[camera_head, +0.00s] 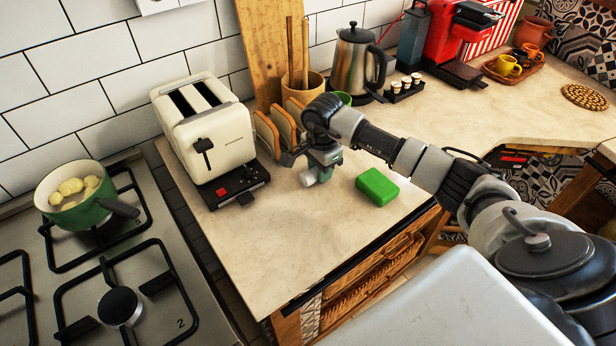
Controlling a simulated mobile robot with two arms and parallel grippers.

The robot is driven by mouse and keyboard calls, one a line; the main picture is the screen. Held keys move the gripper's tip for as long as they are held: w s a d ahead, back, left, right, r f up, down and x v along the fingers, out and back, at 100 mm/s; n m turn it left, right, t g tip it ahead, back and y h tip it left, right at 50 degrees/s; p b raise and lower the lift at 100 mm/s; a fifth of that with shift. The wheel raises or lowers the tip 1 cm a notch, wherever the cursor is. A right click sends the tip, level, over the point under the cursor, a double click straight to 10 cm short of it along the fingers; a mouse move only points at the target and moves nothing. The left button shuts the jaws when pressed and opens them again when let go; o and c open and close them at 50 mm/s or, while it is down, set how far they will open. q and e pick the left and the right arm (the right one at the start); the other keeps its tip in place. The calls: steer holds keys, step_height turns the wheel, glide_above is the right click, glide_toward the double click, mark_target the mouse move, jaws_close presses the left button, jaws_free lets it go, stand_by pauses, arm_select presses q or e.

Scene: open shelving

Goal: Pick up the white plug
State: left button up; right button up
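A small white thing, which looks like the white plug (309,179), shows at the counter just below and left of my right gripper. My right gripper (322,170) points down over the counter, between the toaster and a green block. The gripper and the white thing overlap in the view, so I cannot tell whether they touch. The fingers are small and partly hidden by the wrist, so I cannot tell whether they are open or shut. My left gripper is out of view.
A cream toaster (207,130) stands left of my gripper, with bread slices (268,134) behind. A green block (377,187) lies to the right. A kettle (354,62) stands behind. A green pot (80,205) is on the stove. The front counter (290,245) is clear.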

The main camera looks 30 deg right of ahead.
jaws_close()
steer(key=shift+r, duration=0.1)
steer(key=shift+r, duration=0.25)
step_height(320, 180, up, 4)
steer(key=shift+d+f+b, duration=0.15)
steer(key=shift+f+b, duration=0.05)
steer(key=shift+b, duration=0.4)
steer(key=s+d+r, duration=0.2)
steer(key=s, duration=0.1)
steer(key=s+d+r+b, duration=0.1)
steer(key=s+r, duration=0.1)
steer(key=s+d+r+b, duration=0.1)
steer(key=s+d, duration=0.1)
steer(key=s, duration=0.1)
steer(key=shift+s+d+r, duration=0.3)
steer(key=shift+r, duration=0.1)
steer(key=shift+s+d+r, duration=0.3)
steer(key=shift+s+r, duration=0.15)
steer(key=shift+s, duration=0.1)
